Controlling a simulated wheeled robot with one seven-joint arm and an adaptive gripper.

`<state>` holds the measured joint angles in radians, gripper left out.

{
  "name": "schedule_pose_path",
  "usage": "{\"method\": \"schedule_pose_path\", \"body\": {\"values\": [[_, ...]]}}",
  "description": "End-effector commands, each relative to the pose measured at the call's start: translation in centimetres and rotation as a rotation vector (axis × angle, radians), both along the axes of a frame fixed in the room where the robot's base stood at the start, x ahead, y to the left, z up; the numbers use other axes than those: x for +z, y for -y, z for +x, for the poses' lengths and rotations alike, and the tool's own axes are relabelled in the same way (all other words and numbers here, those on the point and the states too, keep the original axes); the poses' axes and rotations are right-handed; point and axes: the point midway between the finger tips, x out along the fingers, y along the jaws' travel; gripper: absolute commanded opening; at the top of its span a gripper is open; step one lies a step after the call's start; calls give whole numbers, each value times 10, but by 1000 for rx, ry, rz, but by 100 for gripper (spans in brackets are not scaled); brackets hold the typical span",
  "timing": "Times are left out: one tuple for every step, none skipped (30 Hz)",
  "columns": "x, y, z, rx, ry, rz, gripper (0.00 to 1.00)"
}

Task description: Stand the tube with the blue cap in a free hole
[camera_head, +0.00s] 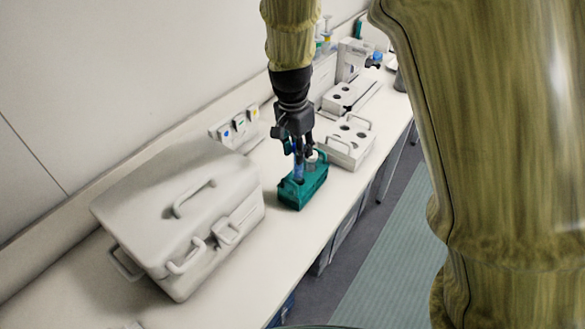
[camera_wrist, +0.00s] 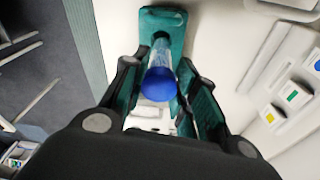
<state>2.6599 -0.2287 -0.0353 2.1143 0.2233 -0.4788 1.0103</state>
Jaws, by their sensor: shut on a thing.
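The tube (camera_head: 298,173) is clear with a bluish tint, and its blue cap (camera_wrist: 159,84) shows in the wrist view. My gripper (camera_head: 300,152) is shut on the tube, with one finger on each side near the cap. The tube is close to upright over the teal rack (camera_head: 311,192). In the wrist view its far end lines up with a dark hole in the rack (camera_wrist: 152,20); I cannot tell how deep it sits. A pale-topped piece (camera_head: 313,157) stands at the rack's far end, beside my fingers. My fingers hide part of the rack.
A large pale case (camera_head: 180,215) with handles stands left of the rack. White blocks with dark holes (camera_head: 348,142) stand just behind it on the right. A panel with coloured labels (camera_head: 235,128) is by the wall. The bench's front edge is close on the right.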

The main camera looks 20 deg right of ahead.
Motion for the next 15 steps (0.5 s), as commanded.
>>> {"method": "schedule_pose_path", "body": {"values": [[-7,1,1,-3,-6,1,0],[-11,2,3,-3,-7,1,0],[-18,2,6,-3,-10,1,0],[-23,2,9,-3,-14,1,0],[-28,2,13,-4,-17,1,0],[-33,2,18,-3,-20,1,0],[-37,2,20,-3,-23,1,0],[-39,2,23,-3,-24,1,0],[-43,1,26,-2,-26,1,0],[-45,1,28,-1,-28,1,0],[-47,0,28,0,-30,1,0],[-49,0,29,1,-31,1,0],[-50,-1,29,1,-32,1,0],[-52,-1,29,2,-32,1,0],[-56,-1,29,1,-34,1,0]]}}
